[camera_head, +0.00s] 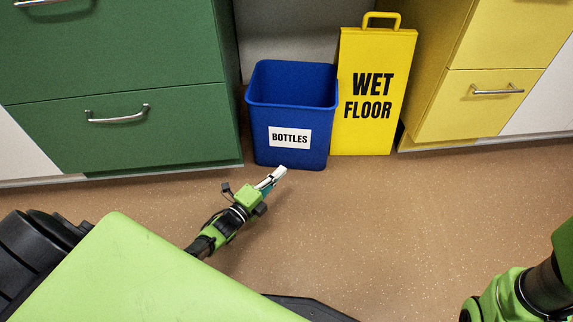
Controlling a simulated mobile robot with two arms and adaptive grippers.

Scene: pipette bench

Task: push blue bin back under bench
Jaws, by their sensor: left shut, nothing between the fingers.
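The blue bin (306,152) stands upright on the floor with a white "BOTTLES" label on its front. It stands in the gap between the green and yellow cabinets, its front near the line of their fronts. My left gripper (278,173) is low in front of the bin, near its lower front left part. It is shut and empty. I cannot tell whether its tip touches the bin. My right arm shows at the lower right, but its gripper is not in view.
A yellow "WET FLOOR" sign (374,132) stands close beside the bin on its right. A green cabinet (150,135) is to the left and a yellow cabinet (470,119) to the right. The brown floor (390,220) in front is clear.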

